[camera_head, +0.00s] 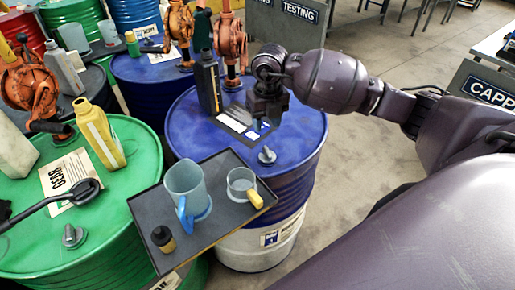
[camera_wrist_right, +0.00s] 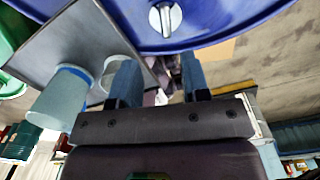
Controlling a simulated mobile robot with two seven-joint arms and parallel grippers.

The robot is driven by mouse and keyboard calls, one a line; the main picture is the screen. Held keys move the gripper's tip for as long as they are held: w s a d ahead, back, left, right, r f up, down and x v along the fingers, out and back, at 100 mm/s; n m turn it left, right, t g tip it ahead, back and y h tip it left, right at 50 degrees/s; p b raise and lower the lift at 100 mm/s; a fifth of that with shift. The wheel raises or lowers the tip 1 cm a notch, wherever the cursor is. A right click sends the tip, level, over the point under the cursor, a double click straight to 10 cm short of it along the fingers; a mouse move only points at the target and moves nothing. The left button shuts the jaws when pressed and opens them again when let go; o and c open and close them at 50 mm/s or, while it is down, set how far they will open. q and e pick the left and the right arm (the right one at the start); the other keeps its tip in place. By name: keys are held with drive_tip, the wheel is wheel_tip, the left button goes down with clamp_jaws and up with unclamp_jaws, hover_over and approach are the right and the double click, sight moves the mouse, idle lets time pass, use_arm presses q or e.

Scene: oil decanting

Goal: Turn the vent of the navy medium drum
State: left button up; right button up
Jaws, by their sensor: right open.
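The navy drum (camera_head: 295,135) stands in the middle of the head view, dark blue above a white lower band. Its vent (camera_head: 267,155) is a small grey fitting with an upright tab near the front of the lid. In the right wrist view the vent (camera_wrist_right: 165,18) shows at the top, ahead of the fingers. My right gripper (camera_head: 262,112) is above the lid, behind the vent and apart from it. Its two fingers (camera_wrist_right: 158,82) are spread with nothing held between them. My left gripper is not in view.
A dark tray (camera_head: 225,222) in front holds a clear jug (camera_head: 188,188), a small beaker (camera_head: 241,182) and a small dark bottle (camera_head: 163,239). A black bottle (camera_head: 208,85) and orange pump (camera_head: 231,40) stand on or behind the lid. A green drum (camera_head: 120,195) is at left.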

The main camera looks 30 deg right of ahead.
sight(268, 151)
drive_tip(key=shift+m, duration=0.3)
drive_tip(key=f, duration=1.1)
drive_tip(key=shift+s+d, duration=0.2)
drive_tip(key=shift+s, duration=0.1)
drive_tip(key=shift+r, duration=0.1)
drive_tip(key=shift+c, duration=0.3)
clamp_jaws()
